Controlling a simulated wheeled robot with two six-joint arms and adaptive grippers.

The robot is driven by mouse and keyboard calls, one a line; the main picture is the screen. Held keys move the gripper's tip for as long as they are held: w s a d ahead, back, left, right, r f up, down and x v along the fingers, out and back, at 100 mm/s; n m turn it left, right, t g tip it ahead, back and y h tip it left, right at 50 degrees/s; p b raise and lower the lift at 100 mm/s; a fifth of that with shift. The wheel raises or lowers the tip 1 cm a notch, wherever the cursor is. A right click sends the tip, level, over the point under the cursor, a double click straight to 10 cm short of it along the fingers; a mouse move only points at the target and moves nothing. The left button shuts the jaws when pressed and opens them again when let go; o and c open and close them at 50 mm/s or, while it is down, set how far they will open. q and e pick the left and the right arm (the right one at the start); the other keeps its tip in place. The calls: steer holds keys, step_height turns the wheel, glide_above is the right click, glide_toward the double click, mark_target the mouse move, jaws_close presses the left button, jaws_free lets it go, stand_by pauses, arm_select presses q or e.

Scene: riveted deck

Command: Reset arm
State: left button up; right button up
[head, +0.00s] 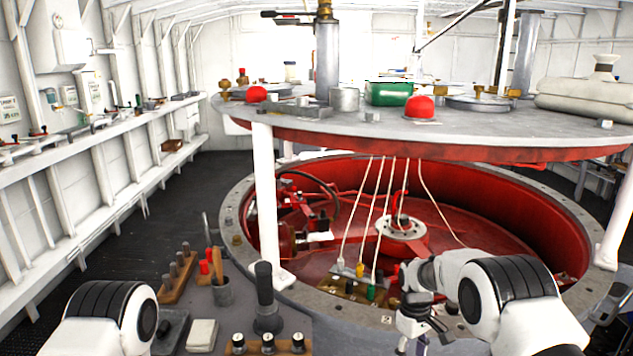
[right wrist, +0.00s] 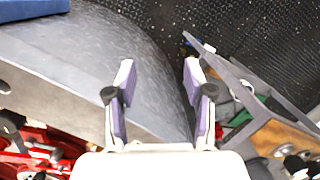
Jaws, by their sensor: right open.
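My right arm (head: 505,295) reaches in from the lower right in the head view, with its gripper (head: 415,335) low at the front rim of the round red pit (head: 470,200). In the right wrist view the gripper (right wrist: 160,75) is open, with two purple-padded fingers apart and nothing between them. It hangs over a grey curved edge (right wrist: 100,60) beside dark studded floor. My left arm (head: 105,315) shows only as a white and black link at the lower left. Its gripper is out of view.
A grey bench (head: 250,335) at the front left holds a black upright handle (head: 264,290), a cup of tools (head: 221,292) and a wooden rack (head: 178,278). A wood-sided tool carrier (right wrist: 270,138) stands right of the right gripper. A round raised table (head: 300,118) overhangs the pit.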

steer(key=s+d+f+m+g, duration=0.1)
steer(key=s+f, duration=0.5)
steer(key=s, duration=0.3)
steer(key=s+d+f+g, duration=0.1)
steer(key=s+f+g, duration=0.1)
steer(key=s+f, duration=0.6)
steer(key=s+d+m+t, duration=0.1)
steer(key=s+m+t, duration=0.3)
steer(key=s, duration=1.9)
steer(key=shift+s+r+m+t, duration=0.3)
steer(key=shift+s+m+t, duration=0.1)
steer(key=shift+m, duration=0.4)
